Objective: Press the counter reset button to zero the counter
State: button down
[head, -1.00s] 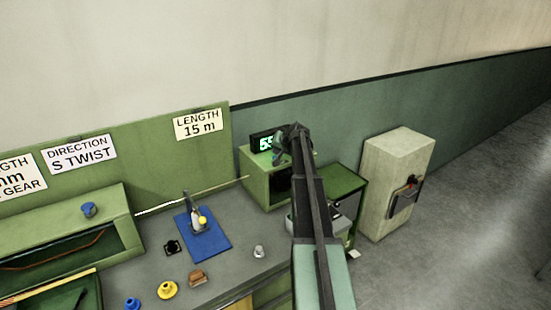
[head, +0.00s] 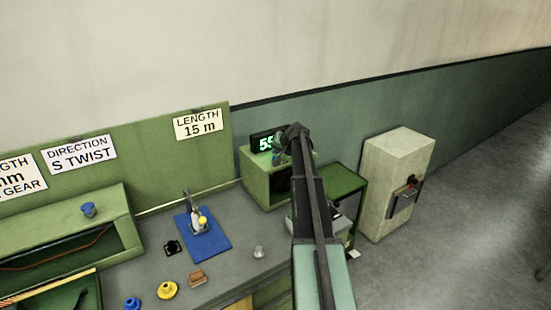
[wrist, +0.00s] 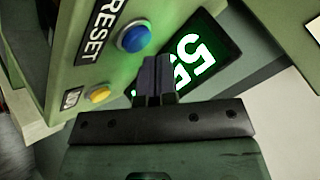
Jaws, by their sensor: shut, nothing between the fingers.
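The counter is a green box (head: 262,183) with a lit green digit display (head: 263,144) on top; my arm hides part of both. In the wrist view, a round blue button (wrist: 134,38) sits beside the RESET label (wrist: 100,29) on the green panel. A smaller yellow button (wrist: 98,95) lies below it, near a small label. The display (wrist: 191,58) shows green digits, partly covered by my fingers. My gripper (wrist: 155,65) is shut and empty, its tips just right of and below the blue button, apparently not touching it.
The bench left of the counter holds a blue mat (head: 214,245), a yellow knob (head: 167,290), a brown block (head: 197,278) and small parts. A green cabinet (head: 345,180) and a pale cabinet (head: 385,170) stand to the right. Floor at far right is clear.

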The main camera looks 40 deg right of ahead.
jog(key=shift+f+b, duration=0.45)
jog(key=shift+f, duration=0.1)
dwell(0.4)
jog(key=shift+r+p, duration=0.45)
jog(key=shift+r, duration=0.15)
notch_tip(320, 180, up, 6)
jog(key=p, duration=0.6)
